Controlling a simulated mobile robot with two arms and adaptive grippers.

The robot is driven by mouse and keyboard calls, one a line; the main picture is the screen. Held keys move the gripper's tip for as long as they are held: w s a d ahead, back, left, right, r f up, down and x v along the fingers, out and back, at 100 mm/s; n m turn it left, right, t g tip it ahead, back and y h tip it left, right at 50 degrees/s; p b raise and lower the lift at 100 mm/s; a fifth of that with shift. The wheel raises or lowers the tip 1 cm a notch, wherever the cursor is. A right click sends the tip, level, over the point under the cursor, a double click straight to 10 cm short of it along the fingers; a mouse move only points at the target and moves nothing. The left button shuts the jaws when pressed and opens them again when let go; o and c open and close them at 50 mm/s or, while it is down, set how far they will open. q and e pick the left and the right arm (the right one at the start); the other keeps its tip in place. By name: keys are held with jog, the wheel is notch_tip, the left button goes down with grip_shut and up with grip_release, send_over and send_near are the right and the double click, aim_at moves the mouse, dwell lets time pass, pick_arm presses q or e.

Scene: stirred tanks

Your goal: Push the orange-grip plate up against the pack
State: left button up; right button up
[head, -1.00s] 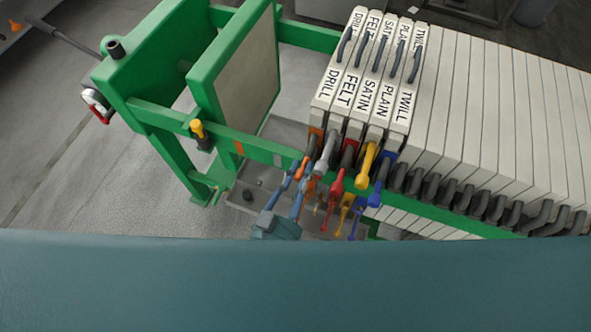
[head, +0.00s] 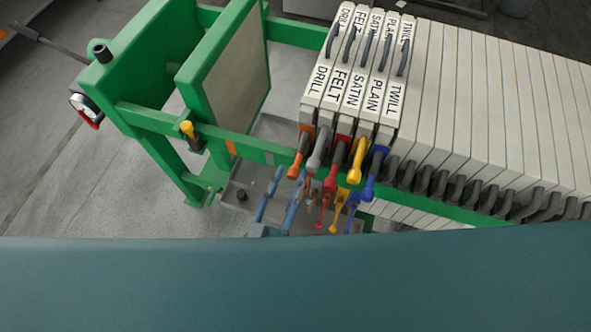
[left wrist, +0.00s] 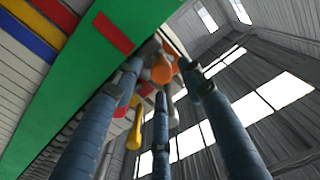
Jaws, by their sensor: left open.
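The orange-grip plate (head: 321,85) is the white one labelled DRILL, at the left end of the labelled plates. Its orange grip (head: 299,160) sticks out over the green side rail and shows in the left wrist view (left wrist: 162,68). It stands beside the FELT plate (head: 340,88); I cannot tell whether they touch. The pack (head: 480,110) of white plates extends to the right. My left gripper (head: 289,171) is open just below the orange grip, its blue fingers pointing up; in the wrist view the grip appears between the fingertips (left wrist: 163,72). My right gripper is out of view.
Red (head: 333,175), yellow (head: 356,165) and blue (head: 374,175) grips hang close to the right of the orange one. The green rail (head: 230,140) runs past my fingers. Free space lies left of the DRILL plate, up to the green-framed end plate (head: 235,85).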

pick_arm(q)
jog(key=v, duration=0.9)
jog(key=shift+d, duration=0.15)
